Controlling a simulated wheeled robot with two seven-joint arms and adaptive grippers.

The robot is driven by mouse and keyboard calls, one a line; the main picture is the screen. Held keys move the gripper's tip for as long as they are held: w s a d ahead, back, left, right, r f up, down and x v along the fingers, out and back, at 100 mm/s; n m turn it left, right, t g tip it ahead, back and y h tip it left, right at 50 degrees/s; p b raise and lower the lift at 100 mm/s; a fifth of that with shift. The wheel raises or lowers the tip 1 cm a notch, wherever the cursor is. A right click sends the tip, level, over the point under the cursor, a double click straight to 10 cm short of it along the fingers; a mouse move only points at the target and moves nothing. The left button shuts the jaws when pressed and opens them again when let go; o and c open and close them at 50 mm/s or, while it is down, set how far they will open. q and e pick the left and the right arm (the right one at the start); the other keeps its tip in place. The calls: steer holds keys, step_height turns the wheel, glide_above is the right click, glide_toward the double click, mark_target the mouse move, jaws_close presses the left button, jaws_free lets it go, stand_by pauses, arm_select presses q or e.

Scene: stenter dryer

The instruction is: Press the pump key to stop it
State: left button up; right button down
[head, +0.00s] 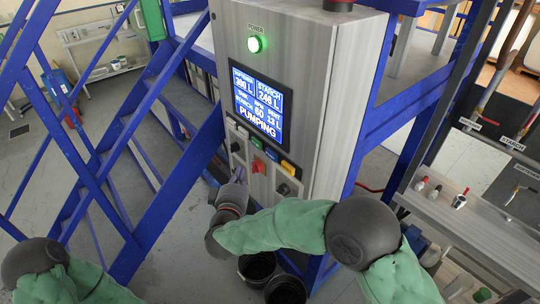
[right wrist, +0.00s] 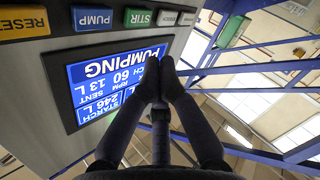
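The control box (head: 340,75) has a lit screen (head: 258,102) reading PUMPING; the screen also shows upside down in the right wrist view (right wrist: 105,75). Below the screen is a row of keys. The blue pump key (head: 270,156) sits between a green and a yellow key; its label PUMP reads clearly in the right wrist view (right wrist: 93,20). My right gripper (head: 238,176) is in front of the panel's lower left part. In the right wrist view its fingertips (right wrist: 166,75) are together, empty, in front of the screen's edge and apart from the pump key. My left gripper is out of view.
A yellow RESET key (right wrist: 22,22) and a green STIR key (right wrist: 138,17) flank the pump key. A red switch (head: 258,166) and black knobs sit below the keys. A green POWER lamp (head: 254,44) is lit. Blue stair rails (head: 150,110) stand left; dark buckets (head: 257,267) stand below.

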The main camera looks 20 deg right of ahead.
mark_target(267, 153)
steer(key=w+d+b, duration=0.2)
steer(key=w+d, duration=0.1)
steer(key=d, duration=0.5)
steer(key=shift+d, duration=0.2)
stand_by(1.4)
steer(key=shift+w+d, duration=0.1)
steer(key=shift+d, duration=0.2)
steer(key=shift+w+d, duration=0.15)
steer(key=shift+d, duration=0.3)
stand_by(0.9)
stand_by(0.4)
steer(key=shift+s+a+p, duration=0.3)
steer(key=shift+a+p, duration=0.1)
steer(key=shift+a, duration=0.45)
